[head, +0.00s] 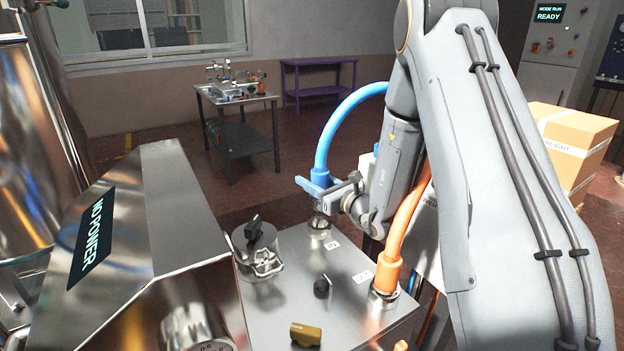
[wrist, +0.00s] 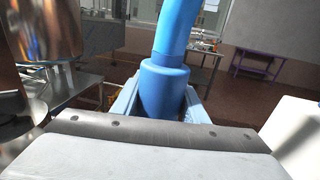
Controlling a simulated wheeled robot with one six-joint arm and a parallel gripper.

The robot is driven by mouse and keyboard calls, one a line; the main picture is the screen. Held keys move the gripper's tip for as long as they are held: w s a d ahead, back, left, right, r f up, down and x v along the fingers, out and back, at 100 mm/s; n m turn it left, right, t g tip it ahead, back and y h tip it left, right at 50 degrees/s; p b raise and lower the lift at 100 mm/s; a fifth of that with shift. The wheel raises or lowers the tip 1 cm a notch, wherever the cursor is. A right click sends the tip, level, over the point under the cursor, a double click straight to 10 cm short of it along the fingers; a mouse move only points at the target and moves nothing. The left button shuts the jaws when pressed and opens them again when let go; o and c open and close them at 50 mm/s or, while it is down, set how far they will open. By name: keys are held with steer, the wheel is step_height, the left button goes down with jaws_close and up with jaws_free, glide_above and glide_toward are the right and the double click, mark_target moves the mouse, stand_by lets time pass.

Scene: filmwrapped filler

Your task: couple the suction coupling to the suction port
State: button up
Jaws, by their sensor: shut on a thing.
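A blue coupling (head: 321,175) ends a thick blue hose (head: 345,115) that arches up and back behind my arm. My gripper (head: 318,188) is shut on this coupling, which is upright; the wrist view shows the coupling (wrist: 164,90) between the two light-blue fingers. Just below it, a round metal port (head: 320,221) rises from the far part of the steel cabinet top. The coupling's lower end is partly hidden by the fingers, so I cannot tell whether it touches the port. An orange coupling (head: 388,272) with an orange hose (head: 408,215) sits at the cabinet's right edge.
On the cabinet top (head: 345,265) are a clamped round lid with a black knob (head: 258,235), a small black knob (head: 322,287) and an olive-yellow handle (head: 306,334). A steel housing marked NO POWER (head: 92,236) stands left. Cardboard boxes (head: 572,140) are at right.

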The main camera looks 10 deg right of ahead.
steer(key=shift+f+b, duration=2.65)
steer(key=shift+f, duration=1.45)
steer(key=shift+f, duration=0.3)
steer(key=o, duration=1.5)
